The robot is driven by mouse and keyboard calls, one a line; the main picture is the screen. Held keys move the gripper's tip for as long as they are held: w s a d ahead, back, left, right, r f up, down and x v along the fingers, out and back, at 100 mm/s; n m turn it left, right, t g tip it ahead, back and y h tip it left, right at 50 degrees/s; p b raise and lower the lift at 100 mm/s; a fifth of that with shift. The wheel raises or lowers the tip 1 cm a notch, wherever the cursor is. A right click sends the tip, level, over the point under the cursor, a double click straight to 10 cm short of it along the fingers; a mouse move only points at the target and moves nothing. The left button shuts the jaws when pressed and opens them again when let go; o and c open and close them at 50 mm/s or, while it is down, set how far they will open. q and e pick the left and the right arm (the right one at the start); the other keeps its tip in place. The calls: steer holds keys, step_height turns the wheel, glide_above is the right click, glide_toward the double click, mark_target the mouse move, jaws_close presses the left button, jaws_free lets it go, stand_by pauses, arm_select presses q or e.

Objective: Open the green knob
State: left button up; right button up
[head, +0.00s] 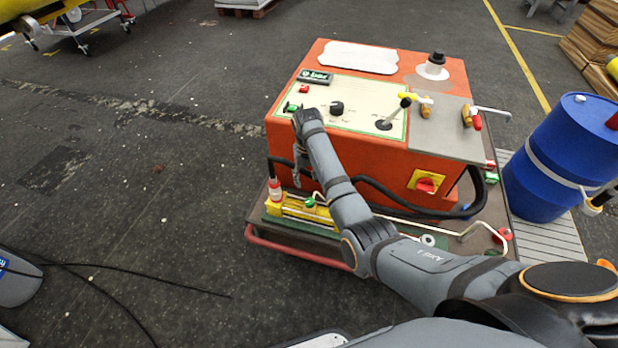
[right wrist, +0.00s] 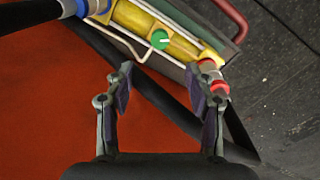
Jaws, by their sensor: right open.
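The green knob (right wrist: 160,39) is a small round knob with a white mark, on the yellow cylinder (right wrist: 190,48) in the right wrist view. In the head view the knob (head: 310,202) shows small at the front lower edge of the orange machine (head: 380,170). My right gripper (right wrist: 159,80) is open and empty. Its two fingers are apart, and the knob lies beyond their tips, roughly centred between them, not touched. In the head view my right gripper (head: 301,166) hangs in front of the machine, above the cylinder, partly hidden by my arm. My left gripper is not in view.
A black hose (head: 400,203) runs along the machine's front, close to my right arm. A thin metal pipe (right wrist: 140,50) bends beside the knob. A red-yellow switch (head: 426,183) is on the machine's front. A blue barrel (head: 562,150) stands right. The floor at left is mostly clear.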

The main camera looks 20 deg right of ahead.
mark_target(310, 201)
step_height(310, 201, down, 11)
steer(key=b, duration=0.4)
steer(key=shift+d, duration=0.1)
steer(key=shift+f+b, duration=0.35)
steer(key=shift+f, duration=0.2)
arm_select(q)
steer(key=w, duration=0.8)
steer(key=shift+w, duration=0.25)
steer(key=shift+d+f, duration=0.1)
arm_select(e)
jaws_close()
steer(key=shift+r, duration=0.1)
